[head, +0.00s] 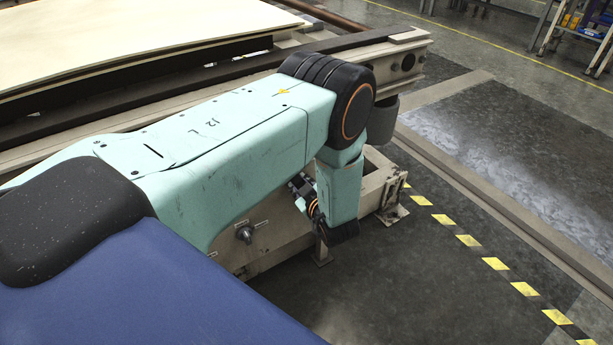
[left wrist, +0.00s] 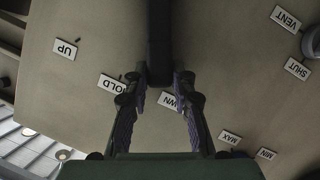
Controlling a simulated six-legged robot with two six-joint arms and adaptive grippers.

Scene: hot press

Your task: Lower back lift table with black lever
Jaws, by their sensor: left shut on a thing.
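The black lever (left wrist: 160,35) shows in the left wrist view, running from the top middle down between the fingers. My left gripper (left wrist: 160,78) is shut on it, with one finger on each side. The panel behind shows upside down, with labels UP (left wrist: 65,49), HOLD (left wrist: 112,84) and DOWN (left wrist: 170,101); fingers partly cover the last two. The lever passes between HOLD and DOWN in the picture; I cannot tell its exact setting. In the head view, my left gripper (head: 306,196) is partly hidden by my wrist at the table's beige side, and the lever is hidden.
Pale sheets (head: 130,35) lie on the table top. VENT (left wrist: 286,18), SHUT (left wrist: 297,68), MAX (left wrist: 230,138) and MIN (left wrist: 267,153) labels lie to the right. The floor beyond the striped line (head: 468,240) is clear.

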